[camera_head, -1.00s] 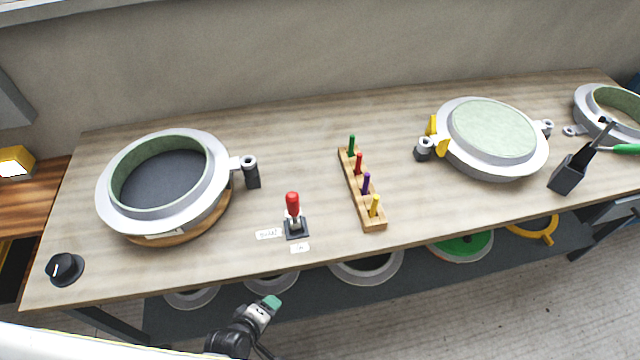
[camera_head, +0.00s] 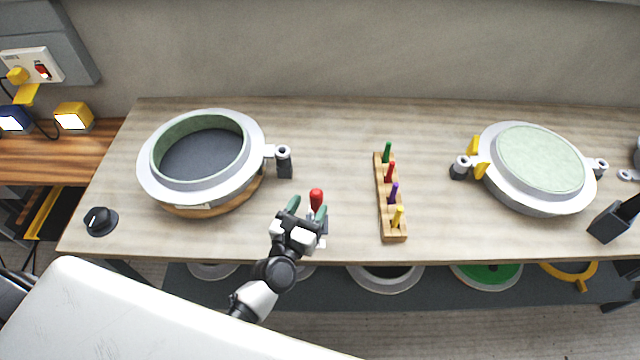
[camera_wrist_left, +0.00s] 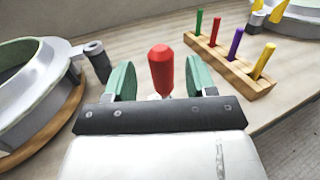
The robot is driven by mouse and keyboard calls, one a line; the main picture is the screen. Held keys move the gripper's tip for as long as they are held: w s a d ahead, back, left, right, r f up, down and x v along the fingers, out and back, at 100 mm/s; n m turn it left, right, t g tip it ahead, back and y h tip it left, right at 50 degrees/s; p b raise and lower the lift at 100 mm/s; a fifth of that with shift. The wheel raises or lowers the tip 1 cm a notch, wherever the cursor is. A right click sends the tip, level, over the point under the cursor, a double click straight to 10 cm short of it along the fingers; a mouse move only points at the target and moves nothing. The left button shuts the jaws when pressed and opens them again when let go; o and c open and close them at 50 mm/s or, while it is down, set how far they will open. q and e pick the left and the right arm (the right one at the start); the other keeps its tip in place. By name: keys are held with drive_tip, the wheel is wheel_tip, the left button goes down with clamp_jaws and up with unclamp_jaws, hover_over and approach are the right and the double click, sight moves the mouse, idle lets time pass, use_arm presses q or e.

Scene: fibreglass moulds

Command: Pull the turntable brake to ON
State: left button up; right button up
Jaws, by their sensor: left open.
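The turntable brake is a lever with a red handle (camera_head: 316,199), standing upright near the front edge of the bench. Its dark base is mostly hidden behind my gripper. My left gripper (camera_head: 306,211) is open, its two green fingertips on either side of the red handle in the head view. In the left wrist view the red handle (camera_wrist_left: 161,70) stands between the green fingers, with gaps on both sides; I cannot tell whether it is fully between them or just beyond. The grey ring mould (camera_head: 253,127) sits on the wooden turntable (camera_head: 215,208) to the left. My right gripper is not in view.
A wooden rack (camera_head: 392,230) with several coloured pegs stands right of the lever. A black knob (camera_head: 100,220) is at the bench's left end. A closed round mould (camera_head: 540,165) and a dark holder (camera_head: 608,222) stand at the right. The bench between rack and closed mould is clear.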

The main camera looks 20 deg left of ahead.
sight(319, 189)
use_arm(q)
drive_tip(key=w, duration=0.4)
drive_tip(key=w+p, duration=0.1)
drive_tip(key=w, duration=0.1)
drive_tip(key=shift+w+d, duration=0.1)
drive_tip(key=shift+d, duration=0.25)
drive_tip(key=shift+c, duration=0.3)
clamp_jaws()
